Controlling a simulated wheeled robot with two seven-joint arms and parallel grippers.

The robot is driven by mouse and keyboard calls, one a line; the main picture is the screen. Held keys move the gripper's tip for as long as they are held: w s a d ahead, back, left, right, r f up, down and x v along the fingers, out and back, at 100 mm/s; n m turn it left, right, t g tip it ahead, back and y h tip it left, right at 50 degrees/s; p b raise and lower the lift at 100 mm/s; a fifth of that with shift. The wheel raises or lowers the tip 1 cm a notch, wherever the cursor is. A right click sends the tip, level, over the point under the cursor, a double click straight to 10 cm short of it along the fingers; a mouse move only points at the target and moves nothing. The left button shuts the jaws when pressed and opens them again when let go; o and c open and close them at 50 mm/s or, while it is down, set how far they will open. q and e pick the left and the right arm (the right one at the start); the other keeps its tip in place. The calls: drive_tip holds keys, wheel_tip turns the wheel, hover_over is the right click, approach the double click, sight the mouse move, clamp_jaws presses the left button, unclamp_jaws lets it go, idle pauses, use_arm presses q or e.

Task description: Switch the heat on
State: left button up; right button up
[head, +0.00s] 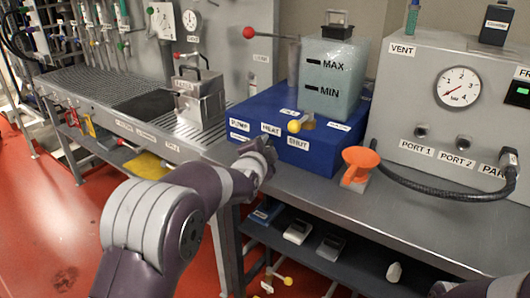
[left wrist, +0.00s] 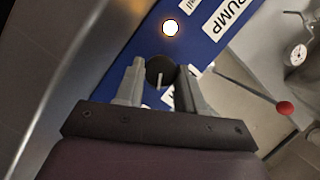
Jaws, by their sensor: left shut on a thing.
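The blue unit (head: 325,160) stands on the steel bench and carries labels PUMP, HEAT (head: 271,129) and SHUT. My left gripper (head: 264,147) is at its front face, just below the HEAT label. In the left wrist view the two fingers of my left gripper (left wrist: 161,77) are shut on a round black knob (left wrist: 158,66) with a pale pointer line. A round lamp (left wrist: 170,28) glows whitish-orange on the blue face near the knob. In the head view the knob is hidden by my gripper. My right gripper is not in view.
A translucent tank (head: 331,80) marked MAX and MIN sits on the blue unit, above a yellow ball handle (head: 294,126). A metal canister (head: 199,95) stands to the left.

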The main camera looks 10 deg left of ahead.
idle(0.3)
use_arm(q)
drive_tip(key=o, duration=1)
drive_tip(key=s+r+p, duration=0.1)
drive_tip(key=s+r, duration=0.1)
drive_tip(key=s, duration=1)
drive_tip(key=shift+s+r, duration=0.2)
drive_tip(key=shift+s, duration=0.1)
